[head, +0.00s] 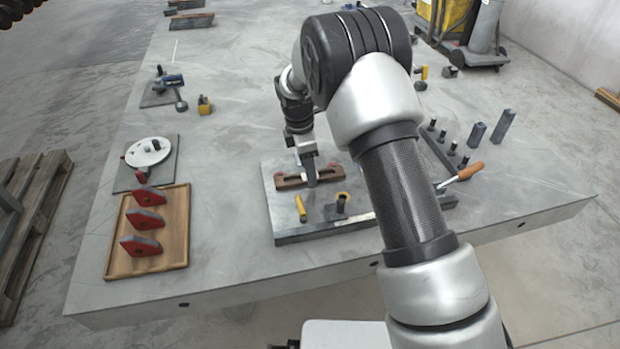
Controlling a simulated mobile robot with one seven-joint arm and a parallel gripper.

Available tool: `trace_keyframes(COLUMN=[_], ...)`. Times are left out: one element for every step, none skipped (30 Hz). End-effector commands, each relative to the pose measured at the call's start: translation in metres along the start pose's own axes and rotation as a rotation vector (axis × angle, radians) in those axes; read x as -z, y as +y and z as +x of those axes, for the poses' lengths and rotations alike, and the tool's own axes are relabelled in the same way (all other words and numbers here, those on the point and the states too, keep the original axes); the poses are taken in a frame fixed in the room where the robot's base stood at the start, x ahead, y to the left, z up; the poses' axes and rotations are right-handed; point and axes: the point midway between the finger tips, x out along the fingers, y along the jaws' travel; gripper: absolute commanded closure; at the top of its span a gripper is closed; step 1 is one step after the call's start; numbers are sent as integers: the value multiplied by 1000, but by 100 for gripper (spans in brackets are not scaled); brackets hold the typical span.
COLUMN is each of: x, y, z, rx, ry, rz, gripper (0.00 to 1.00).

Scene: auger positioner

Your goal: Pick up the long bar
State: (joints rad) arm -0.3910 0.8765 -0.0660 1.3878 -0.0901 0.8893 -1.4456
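Only one side of the finger pair shows clearly. I cannot tell whether the fingers touch the bar or are closed on it. My own arm crosses in front and hides the right part of the plate.
A yellow-handled piece (301,208) and a dark clamp with a yellow top (342,203) stand in front of the bar. A wooden tray (116,262) with red blocks is at the left. Dark pegs (453,148) and an orange-handled tool (470,171) are at the right.

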Motion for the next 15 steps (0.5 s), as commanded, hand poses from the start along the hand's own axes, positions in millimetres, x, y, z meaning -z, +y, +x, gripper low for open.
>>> trace_keyframes(x=[0,0,0,0,0,0,0,0,0,0,0,0,0,0,0], y=[0,0,0,0,0,0,0,0,0,0,0,0,0,0,0], z=[6,8,8,8,8,8,8,8,8,8,8,8,8,8,8], rx=[1,0,-1,-2,-2,-2,-2,-1,-1,-1,-1,-1,-1,-1,-1], ry=[0,0,0,0,1,0,0,0,0,0,0,0,0,0,0], rz=[0,0,0,0,0,0,0,0,0,0,0,0,0,0,0], gripper=[47,47,47,47,47,47,47,47,52,57,62,69,74,79,86])
